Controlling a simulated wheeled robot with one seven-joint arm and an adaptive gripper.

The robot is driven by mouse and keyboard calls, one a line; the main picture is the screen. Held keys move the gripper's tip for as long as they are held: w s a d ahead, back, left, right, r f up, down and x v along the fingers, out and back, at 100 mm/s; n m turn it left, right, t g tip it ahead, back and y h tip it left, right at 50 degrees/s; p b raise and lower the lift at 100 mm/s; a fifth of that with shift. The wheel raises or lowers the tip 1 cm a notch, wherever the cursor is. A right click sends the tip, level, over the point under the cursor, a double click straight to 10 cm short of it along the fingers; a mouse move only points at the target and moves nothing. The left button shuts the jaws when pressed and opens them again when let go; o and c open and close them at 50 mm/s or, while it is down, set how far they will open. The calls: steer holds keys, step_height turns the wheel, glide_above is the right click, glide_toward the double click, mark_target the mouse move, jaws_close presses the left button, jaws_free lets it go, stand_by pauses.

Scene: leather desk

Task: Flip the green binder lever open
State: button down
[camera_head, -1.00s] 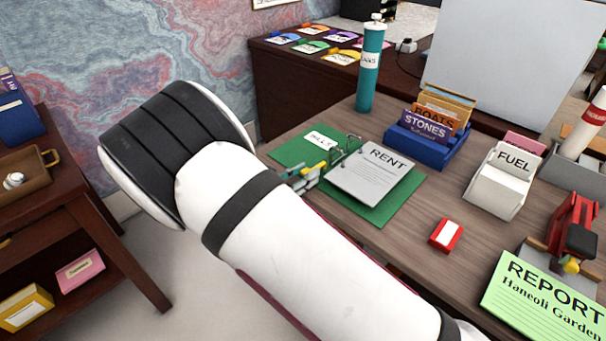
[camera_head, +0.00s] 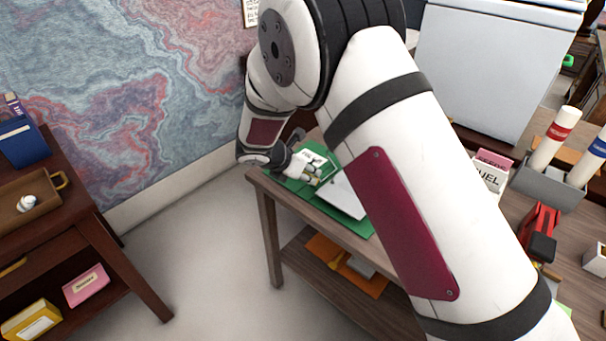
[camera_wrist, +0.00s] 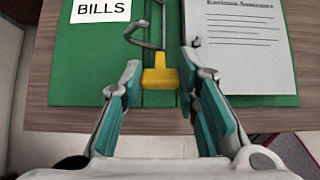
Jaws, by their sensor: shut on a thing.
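The green binder (camera_wrist: 85,60) lies open on the desk. It carries a white BILLS label (camera_wrist: 100,10) on the left and a white paper sheet (camera_wrist: 240,45) on the right. Its lever shows a yellow tab (camera_wrist: 160,78) near the binder's front edge, beside a metal ring (camera_wrist: 148,30). My gripper (camera_wrist: 160,82) has its teal-padded fingers on either side of the yellow tab and is shut on it. In the head view, the binder (camera_head: 358,229) is partly covered by my arm, and my gripper (camera_head: 298,165) is at its left part.
A dark red side table (camera_head: 95,245) stands at the left, with open floor between it and the desk (camera_head: 258,182). A red device (camera_head: 541,222), a holder with white rolls (camera_head: 548,187) and a FUEL holder (camera_head: 490,175) stand on the desk's right. My arm hides the desk's middle.

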steer(key=shift+w+d+r, duration=0.1)
steer(key=shift+w+d, duration=0.05)
steer(key=shift+w, duration=0.05)
stand_by(0.5)
steer(key=c, duration=1.2)
jaws_free()
steer(key=v, duration=1.2)
steer(key=shift+w+d+r, duration=0.15)
steer(key=shift+d+r, duration=0.05)
